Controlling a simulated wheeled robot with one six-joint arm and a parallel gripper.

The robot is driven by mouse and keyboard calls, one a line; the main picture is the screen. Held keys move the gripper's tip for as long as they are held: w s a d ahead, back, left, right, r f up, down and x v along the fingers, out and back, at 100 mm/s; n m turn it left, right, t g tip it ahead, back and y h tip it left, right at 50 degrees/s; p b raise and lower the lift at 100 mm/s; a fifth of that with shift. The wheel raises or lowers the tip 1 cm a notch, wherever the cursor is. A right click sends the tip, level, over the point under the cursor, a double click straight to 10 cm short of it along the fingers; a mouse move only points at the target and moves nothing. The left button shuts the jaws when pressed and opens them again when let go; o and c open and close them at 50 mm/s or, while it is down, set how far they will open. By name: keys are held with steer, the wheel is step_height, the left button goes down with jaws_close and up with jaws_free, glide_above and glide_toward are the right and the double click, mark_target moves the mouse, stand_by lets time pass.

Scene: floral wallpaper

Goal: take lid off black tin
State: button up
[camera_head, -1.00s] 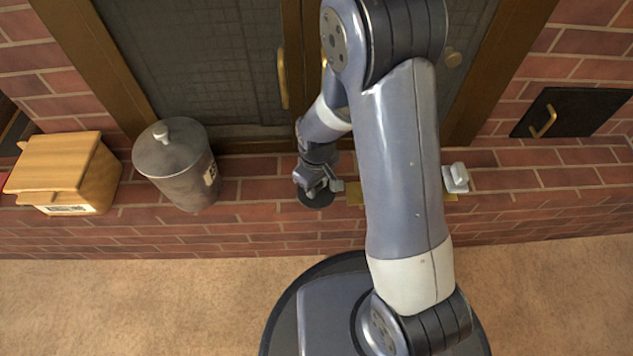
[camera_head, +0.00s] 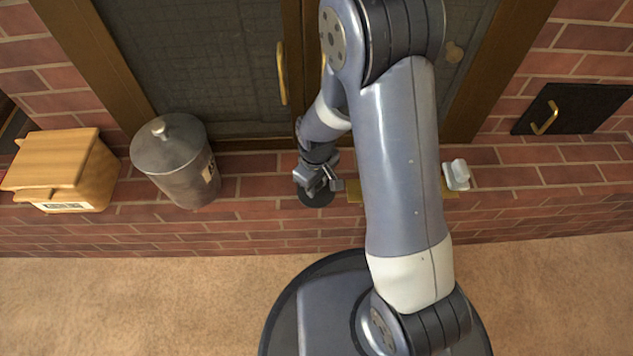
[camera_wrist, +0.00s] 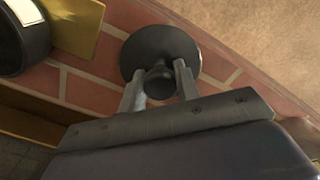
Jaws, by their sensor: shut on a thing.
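My gripper (camera_wrist: 160,84) is shut on the knob of a round black lid (camera_wrist: 178,42), with one finger on each side of the knob. In the head view my gripper (camera_head: 318,183) is over the brick ledge, and the dark lid (camera_head: 316,200) shows just below it. A dark round vessel (camera_wrist: 22,38), which looks like the black tin, is partly in the wrist view at the left edge, apart from the lid. In the head view my arm hides that spot. Whether the lid touches the ledge is not clear.
A grey lidded canister (camera_head: 180,175) and a wooden box (camera_head: 70,170) stand to the left on the brick ledge (camera_head: 250,190). A small white object (camera_head: 457,174) is right of my arm. A yellow flat piece (camera_wrist: 78,25) lies beside the dark vessel. Framed doors stand behind.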

steer(key=shift+f, duration=0.35)
steer(key=o, duration=1.8)
steer(key=shift+r, duration=0.1)
step_height(320, 180, up, 11)
steer(key=p, duration=0.4)
step_height(320, 180, down, 10)
steer(key=b, duration=0.3)
steer(key=shift+b, duration=0.35)
